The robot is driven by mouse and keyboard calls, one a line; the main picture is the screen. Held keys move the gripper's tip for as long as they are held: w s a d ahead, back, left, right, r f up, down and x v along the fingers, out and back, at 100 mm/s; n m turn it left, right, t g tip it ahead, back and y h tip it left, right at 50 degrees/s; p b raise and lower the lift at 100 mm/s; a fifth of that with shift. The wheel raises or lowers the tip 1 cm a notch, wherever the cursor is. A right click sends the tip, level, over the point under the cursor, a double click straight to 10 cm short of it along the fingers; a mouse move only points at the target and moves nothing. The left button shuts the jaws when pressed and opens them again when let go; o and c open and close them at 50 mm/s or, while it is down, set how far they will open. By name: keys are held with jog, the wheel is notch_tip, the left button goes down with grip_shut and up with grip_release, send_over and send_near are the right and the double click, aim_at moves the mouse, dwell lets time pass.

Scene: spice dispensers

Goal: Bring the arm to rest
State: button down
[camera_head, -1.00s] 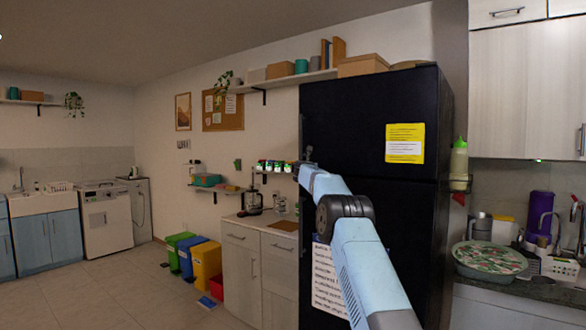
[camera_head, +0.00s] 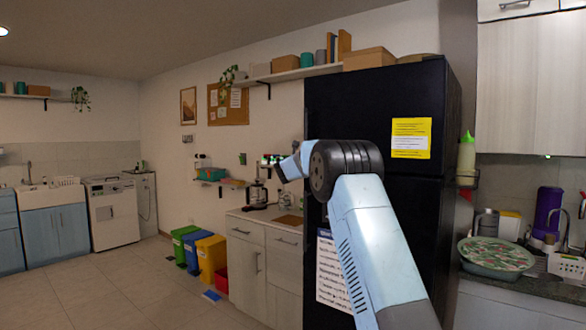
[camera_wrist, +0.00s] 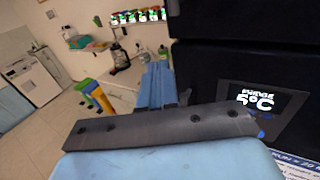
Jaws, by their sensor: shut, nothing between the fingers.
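My arm (camera_head: 365,225) is light blue with a dark joint (camera_head: 343,165), and it is raised and bent in front of the black fridge. In the wrist view my gripper (camera_wrist: 156,72) shows as light-blue fingers close together, shut with nothing between them. It points toward the counter and the wall beside the fridge.
The black fridge (camera_head: 385,110) stands close to my arm; its display panel (camera_wrist: 262,103) is at right in the wrist view. A row of spice dispensers (camera_wrist: 137,16) hangs on the wall. A low cabinet (camera_head: 262,262) stands left of the fridge. Open floor (camera_head: 110,295) lies left.

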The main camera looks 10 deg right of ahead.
jog(key=s+a+r+n+g+y, duration=0.1)
jog(key=s+a+r+n+y, duration=0.15)
jog(key=s+n, duration=0.7)
jog(key=s+a+r+n+g+y, duration=0.15)
jog(key=s+a+n+y, duration=0.35)
jog(key=s, duration=0.7)
jog(key=s+a+r+n+g+y, duration=0.1)
jog(key=s+a+r+n, duration=0.1)
jog(key=s+n, duration=0.75)
jog(key=s+d+f+n+g, duration=0.1)
jog(key=s+f+n, duration=0.4)
jog(key=s, duration=0.9)
jog(key=s+d+f+n+g+h, duration=0.1)
jog(key=s+f+n+g, duration=0.3)
jog(key=s, duration=1)
jog(key=s+d+f+n+g, duration=0.1)
jog(key=s+f+n+g, duration=0.1)
jog(key=s+f+n, duration=0.5)
jog(key=s+f, duration=0.4)
jog(key=s, duration=0.3)
jog(key=shift+s+d+f+h, duration=0.2)
jog(key=shift+f+h, duration=0.05)
jog(key=shift+h, duration=0.1)
jog(key=shift+g, duration=0.25)
